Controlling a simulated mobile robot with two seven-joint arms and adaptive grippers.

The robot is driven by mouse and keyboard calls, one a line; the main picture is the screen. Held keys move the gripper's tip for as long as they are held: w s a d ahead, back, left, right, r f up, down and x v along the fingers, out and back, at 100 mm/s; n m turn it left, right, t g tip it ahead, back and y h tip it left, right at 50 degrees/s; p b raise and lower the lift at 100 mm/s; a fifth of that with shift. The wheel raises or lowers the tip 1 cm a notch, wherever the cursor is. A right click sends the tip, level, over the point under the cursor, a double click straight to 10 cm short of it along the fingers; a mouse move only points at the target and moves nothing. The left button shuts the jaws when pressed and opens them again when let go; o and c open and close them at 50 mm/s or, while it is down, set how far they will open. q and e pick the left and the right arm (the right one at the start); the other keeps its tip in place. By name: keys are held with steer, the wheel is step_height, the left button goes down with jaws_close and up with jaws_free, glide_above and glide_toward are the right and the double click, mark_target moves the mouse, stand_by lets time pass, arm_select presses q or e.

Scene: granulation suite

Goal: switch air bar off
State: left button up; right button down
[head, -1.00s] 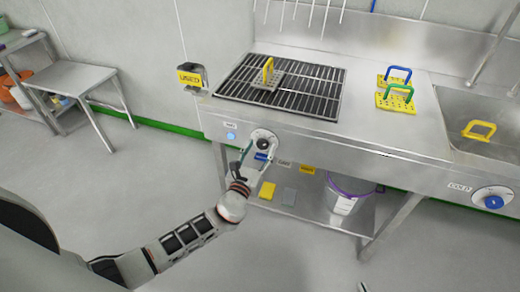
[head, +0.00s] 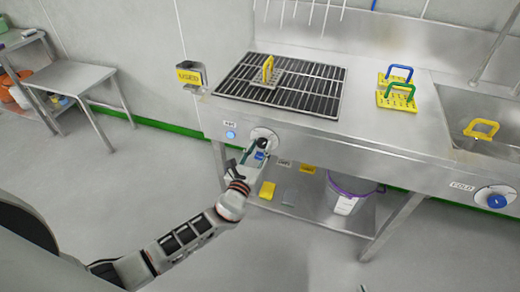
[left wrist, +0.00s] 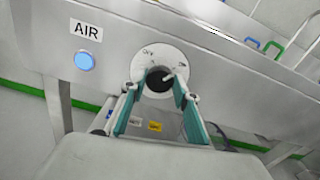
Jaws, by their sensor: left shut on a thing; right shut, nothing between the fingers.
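The air knob (left wrist: 158,79) is a dark round knob on a white dial (left wrist: 147,57), on the front panel of the steel bench. It also shows in the head view (head: 263,143). A light mark on the knob points to the right in the left wrist view; the dial's small lettering is hard to read. The AIR label (left wrist: 86,31) and a lit blue lamp (left wrist: 86,62) are left of the dial. My left gripper (head: 258,149) is shut on the knob, its teal fingers on either side of it. My right gripper is not in view.
Above the panel, a yellow-handled block (head: 267,70) stands on the black grate (head: 300,95). Blue- and green-handled yellow blocks (head: 396,98) stand further right. The sink (head: 490,110) and COLD knob (head: 496,200) are at the right. A purple-rimmed bucket (head: 345,200) stands on the lower shelf.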

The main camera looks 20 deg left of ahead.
arm_select(q)
steer(key=n+b, duration=0.1)
steer(key=n, duration=0.1)
steer(key=shift+f+n+b, duration=0.25)
steer(key=shift+n+b, duration=0.05)
steer(key=shift+b, duration=0.1)
steer(key=shift+n+b, duration=0.5)
steer(key=shift+n, duration=0.4)
steer(key=n+b, duration=0.1)
steer(key=n, duration=0.1)
steer(key=shift+n, duration=0.4)
steer(key=shift+n+b, duration=0.55)
steer(key=shift+n, duration=0.35)
steer(key=shift+n+b, duration=0.3)
steer(key=shift+n, duration=0.6)
steer(key=n, duration=0.3)
steer(key=shift+r+n, duration=0.1)
steer(key=shift+n, duration=0.3)
steer(key=shift+n+b, duration=0.3)
steer(key=shift+n, duration=0.5)
arm_select(e)
steer(key=shift+d+f, duration=0.2)
steer(key=shift+f, duration=0.7)
steer(key=shift+d+f, duration=0.15)
steer(key=shift+f, duration=0.7)
steer(key=shift+d+f, duration=0.2)
steer(key=shift+f, duration=0.7)
